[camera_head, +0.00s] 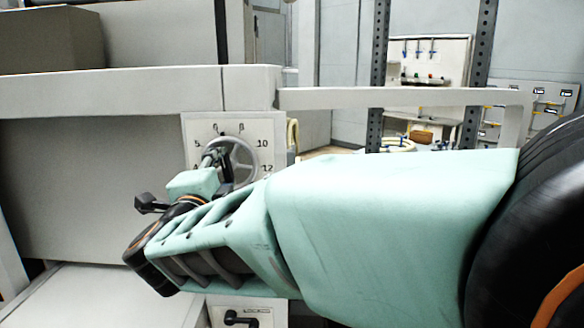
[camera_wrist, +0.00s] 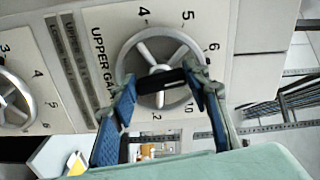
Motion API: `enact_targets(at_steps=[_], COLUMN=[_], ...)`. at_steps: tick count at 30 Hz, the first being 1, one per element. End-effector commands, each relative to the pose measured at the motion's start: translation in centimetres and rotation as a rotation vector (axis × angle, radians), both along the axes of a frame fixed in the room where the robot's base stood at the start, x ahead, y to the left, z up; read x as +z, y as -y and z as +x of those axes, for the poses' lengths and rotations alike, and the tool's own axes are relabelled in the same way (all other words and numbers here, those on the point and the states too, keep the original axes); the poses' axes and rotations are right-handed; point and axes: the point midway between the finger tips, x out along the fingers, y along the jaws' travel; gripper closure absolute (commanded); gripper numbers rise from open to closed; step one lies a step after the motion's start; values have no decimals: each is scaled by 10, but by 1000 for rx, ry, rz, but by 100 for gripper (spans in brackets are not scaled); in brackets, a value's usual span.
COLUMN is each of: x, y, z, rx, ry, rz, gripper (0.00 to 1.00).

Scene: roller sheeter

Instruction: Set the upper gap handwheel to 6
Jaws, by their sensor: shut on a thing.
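The upper gap handwheel (camera_wrist: 160,33) is a grey spoked wheel on a light panel lettered "UPPER GA…" in the wrist view, with printed numbers such as 4, 5 and 6 around it. A grey handwheel (camera_head: 241,152) on a numbered plate shows behind my gripper in the head view. My gripper (camera_wrist: 160,80) is in front of the wheel, its two blue-padded fingers shut on a black handle (camera_wrist: 160,82) that lies across the wheel's face. In the head view my gripper (camera_head: 212,162) covers the wheel's lower left. I cannot make out a pointer or the set value.
A second handwheel (camera_wrist: 12,98) with its own numbers is at the left in the wrist view. A pale machine rail (camera_head: 120,92) runs above the dial plate in the head view. A black lever (camera_head: 240,318) sits below my arm. Dark perforated posts (camera_head: 481,60) stand behind.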

Motion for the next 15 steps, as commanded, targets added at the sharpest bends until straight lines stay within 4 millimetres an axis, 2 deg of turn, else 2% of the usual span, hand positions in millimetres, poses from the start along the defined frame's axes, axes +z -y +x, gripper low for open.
enact_targets(at_steps=[7, 15], x=[0, 0], y=[0, 1], z=[0, 0], rx=[-1, -1], ry=[11, 15], rz=[-123, -174], gripper=[81, 81])
